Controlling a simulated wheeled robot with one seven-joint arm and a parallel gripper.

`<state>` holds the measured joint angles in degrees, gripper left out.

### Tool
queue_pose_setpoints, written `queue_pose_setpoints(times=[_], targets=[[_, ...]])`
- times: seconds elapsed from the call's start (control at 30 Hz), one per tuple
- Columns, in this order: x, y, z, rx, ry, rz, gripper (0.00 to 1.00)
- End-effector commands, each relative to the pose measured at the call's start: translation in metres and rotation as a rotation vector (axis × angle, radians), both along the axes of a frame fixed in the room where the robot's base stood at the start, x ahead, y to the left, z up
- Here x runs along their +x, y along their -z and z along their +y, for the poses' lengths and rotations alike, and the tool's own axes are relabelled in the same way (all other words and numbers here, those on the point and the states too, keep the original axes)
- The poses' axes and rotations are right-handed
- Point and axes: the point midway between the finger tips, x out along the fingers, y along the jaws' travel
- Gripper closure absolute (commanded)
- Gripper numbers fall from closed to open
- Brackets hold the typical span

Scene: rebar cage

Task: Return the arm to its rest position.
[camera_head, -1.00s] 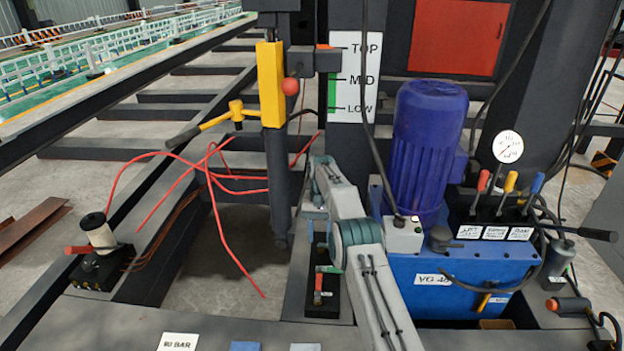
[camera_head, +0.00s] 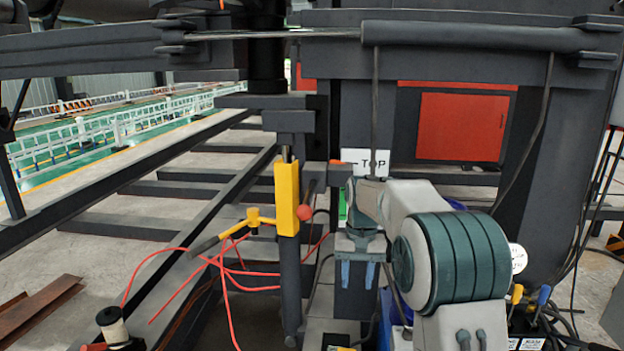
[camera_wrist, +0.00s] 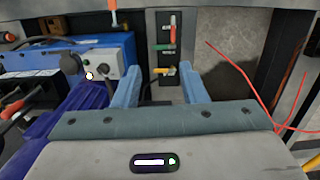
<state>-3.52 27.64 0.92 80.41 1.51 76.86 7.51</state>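My gripper (camera_head: 357,272) hangs fingers down in the head view, right of the yellow post fitting and in front of the dark column. In the wrist view its two blue fingers (camera_wrist: 160,88) stand well apart with nothing between them. My arm is raised and folded, and it hides most of the blue pump unit and the level sign in the head view.
The yellow fitting (camera_head: 287,199) with its lever stands close left of my gripper. Loose red wires (camera_head: 231,283) trail below it. Dark beams (camera_head: 480,37) cross overhead.

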Motion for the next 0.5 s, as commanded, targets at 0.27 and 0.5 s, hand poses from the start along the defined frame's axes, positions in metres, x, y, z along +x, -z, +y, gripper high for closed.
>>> queue_pose_setpoints(times=[0.27, 0.5], targets=[[-0.082, -0.085, -0.018, -0.007, -0.01, -0.102, 0.62], [-0.159, -0.126, -0.03, -0.016, -0.02, -0.185, 0.62]])
